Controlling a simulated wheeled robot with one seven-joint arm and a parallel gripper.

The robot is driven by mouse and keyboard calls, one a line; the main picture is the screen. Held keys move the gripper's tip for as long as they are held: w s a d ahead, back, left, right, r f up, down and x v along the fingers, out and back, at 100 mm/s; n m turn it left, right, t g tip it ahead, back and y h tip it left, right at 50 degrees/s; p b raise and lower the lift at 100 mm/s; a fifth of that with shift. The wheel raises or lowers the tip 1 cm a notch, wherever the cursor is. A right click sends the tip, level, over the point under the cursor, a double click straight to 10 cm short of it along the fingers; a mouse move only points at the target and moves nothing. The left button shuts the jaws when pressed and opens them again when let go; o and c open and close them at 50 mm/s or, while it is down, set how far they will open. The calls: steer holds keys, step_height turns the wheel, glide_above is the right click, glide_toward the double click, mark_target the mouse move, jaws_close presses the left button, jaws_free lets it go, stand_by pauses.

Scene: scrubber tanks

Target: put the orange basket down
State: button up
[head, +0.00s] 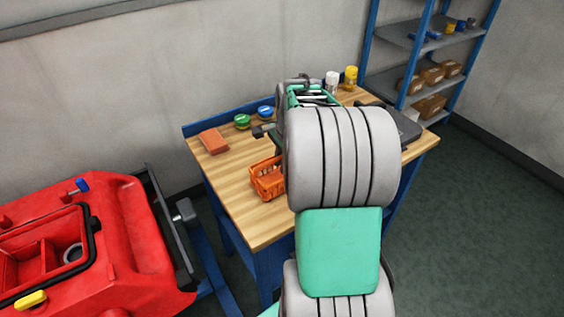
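The orange basket (268,180) is a small openwork basket at the front left part of the wooden workbench (235,205). Its right side is hidden behind my arm. I cannot tell whether it rests on the bench top or hangs just above it. Only a dark grey piece that seems to belong to my gripper (266,131) shows at the left of my arm, above and behind the basket. The fingers are hidden, so I cannot see whether they hold the basket.
An orange-brown block (213,141), a green-lidded tub (242,121) and a blue-lidded tub (265,112) stand on the bench. A green tote (312,95), a white can (332,82) and a yellow can (350,78) are behind. A red machine (125,225) stands left.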

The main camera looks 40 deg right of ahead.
steer(key=o, duration=0.3)
steer(key=shift+r, duration=0.1)
step_height(320, 180, up, 11)
steer(key=s, duration=0.2)
steer(key=s+a+f+n, duration=0.25)
steer(key=a+n, duration=0.75)
steer(key=a, duration=0.6)
steer(key=s+a+f+n+t, duration=0.1)
steer(key=s+a+f+n, duration=0.3)
steer(key=s+a+n, duration=0.3)
steer(key=shift+s+a+n, duration=0.15)
steer(key=shift+s+n, duration=0.15)
steer(key=shift+n, duration=0.6)
steer(key=shift+f, duration=0.1)
